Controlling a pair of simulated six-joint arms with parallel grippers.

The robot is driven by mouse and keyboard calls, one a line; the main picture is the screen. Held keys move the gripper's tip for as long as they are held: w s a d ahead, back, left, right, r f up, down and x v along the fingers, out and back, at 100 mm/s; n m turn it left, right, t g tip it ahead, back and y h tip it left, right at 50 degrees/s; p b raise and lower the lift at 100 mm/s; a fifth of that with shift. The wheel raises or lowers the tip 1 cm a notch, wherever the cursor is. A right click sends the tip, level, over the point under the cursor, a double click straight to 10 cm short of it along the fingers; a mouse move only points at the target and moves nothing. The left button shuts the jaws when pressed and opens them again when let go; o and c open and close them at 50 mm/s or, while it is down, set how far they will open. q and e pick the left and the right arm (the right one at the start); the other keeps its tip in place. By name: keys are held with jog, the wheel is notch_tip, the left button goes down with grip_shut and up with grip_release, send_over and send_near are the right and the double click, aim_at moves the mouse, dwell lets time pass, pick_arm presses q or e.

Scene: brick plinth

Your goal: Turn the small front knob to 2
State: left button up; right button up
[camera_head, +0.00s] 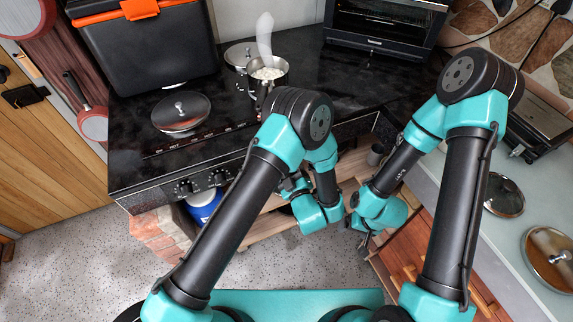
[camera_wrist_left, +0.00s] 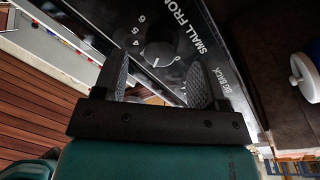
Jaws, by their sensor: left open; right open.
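The small front knob (camera_wrist_left: 160,48) is a round dark knob on the black stove panel, beside the printed words SMALL FRONT, with numerals including 4, 5 and 6 along its left side in the left wrist view. My pointer reading of it is unclear. My left gripper (camera_wrist_left: 156,62) is open, its two fingers pointing at the panel on either side of the knob's lower part; I cannot tell whether they touch it. In the head view my left arm hides this knob. My right gripper (camera_head: 365,242) is open and empty, low in front of the counter, away from the stove.
Other stove knobs (camera_head: 184,187) show on the front panel at the left. A steaming pot (camera_head: 267,72) and a lidded pan (camera_head: 181,112) stand on the black cooktop. A black box (camera_head: 150,45) and an oven (camera_head: 385,28) stand behind. A blue-and-white container (camera_head: 204,207) sits below.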

pick_arm(q)
jog(key=v, duration=0.5)
jog(key=shift+s, duration=0.1)
dwell(0.3)
jog(key=w+a+f+m+g+h, duration=0.4)
jog(key=a+f+g+h, duration=0.3)
jog(key=a, duration=0.6)
jog(key=s+a+f+m+g+h, duration=0.3)
jog(key=s+a+m+g, duration=0.3)
jog(key=s+a+g, duration=0.4)
jog(key=s+a, duration=0.2)
jog(key=s, duration=0.3)
jog(key=shift+s+f+h, duration=0.25)
jog(key=shift+s+h, duration=0.05)
jog(key=shift+s, duration=0.05)
